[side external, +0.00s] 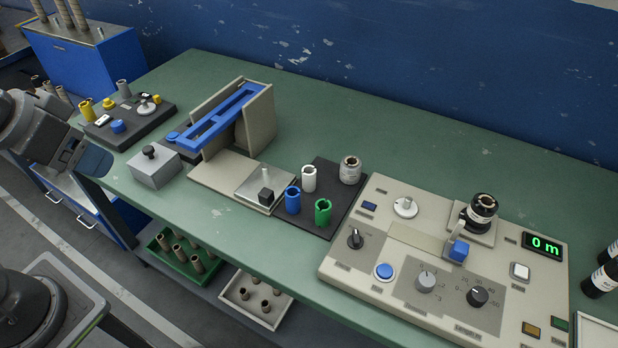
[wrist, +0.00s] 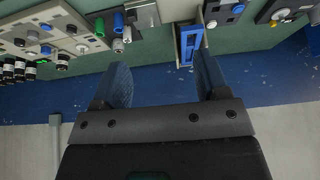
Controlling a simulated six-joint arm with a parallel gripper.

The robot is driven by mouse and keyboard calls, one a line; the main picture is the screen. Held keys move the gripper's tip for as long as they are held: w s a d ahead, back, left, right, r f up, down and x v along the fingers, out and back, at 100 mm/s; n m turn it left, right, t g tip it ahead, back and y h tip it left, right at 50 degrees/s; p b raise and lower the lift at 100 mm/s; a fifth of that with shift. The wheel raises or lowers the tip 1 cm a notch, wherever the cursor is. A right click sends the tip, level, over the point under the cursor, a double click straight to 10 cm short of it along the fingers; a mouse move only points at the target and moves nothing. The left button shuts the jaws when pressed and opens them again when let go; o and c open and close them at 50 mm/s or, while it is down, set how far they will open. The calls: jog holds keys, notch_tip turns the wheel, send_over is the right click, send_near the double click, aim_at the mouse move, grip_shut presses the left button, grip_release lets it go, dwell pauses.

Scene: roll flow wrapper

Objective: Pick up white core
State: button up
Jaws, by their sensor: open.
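The white core (side external: 309,178) stands upright on a black mat (side external: 328,172) in the middle of the bench in the side external view. A blue core (side external: 292,200) and a green core (side external: 323,212) stand on the same mat in front of it. In the wrist view the white core (wrist: 127,35) shows small near the top, left of centre. My gripper (side external: 95,160) is at the left edge of the bench, well away from the white core. In the wrist view my gripper (wrist: 162,60) has its two fingers apart with nothing between them.
A beige holder with a blue frame (side external: 220,118) and a grey box with a black knob (side external: 153,167) lie between my gripper and the core. A control panel (side external: 330,262) is on the right.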

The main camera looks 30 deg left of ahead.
jog(key=m+g+h, duration=0.2)
jog(key=m+g, duration=0.3)
jog(key=m, duration=1.1)
send_over(310, 176)
jog(key=a, duration=0.3)
notch_tip(310, 176, down, 14)
jog(key=f, duration=0.5)
jog(key=d+f, duration=0.1)
jog(key=f, duration=0.1)
jog(key=shift+w+d+f, duration=0.1)
jog(key=shift+w+f, duration=0.15)
jog(key=shift+f, duration=0.15)
jog(key=shift+w+d+f, duration=0.15)
jog(key=shift+w+f, duration=0.05)
jog(key=shift+f, duration=0.75)
jog(key=shift+w+d+f, duration=0.15)
jog(key=shift+d+f, duration=0.05)
jog(key=shift+f, duration=0.7)
jog(key=shift+w+d+f, duration=0.15)
jog(key=shift+w+f, duration=0.05)
jog(key=shift+f, duration=0.75)
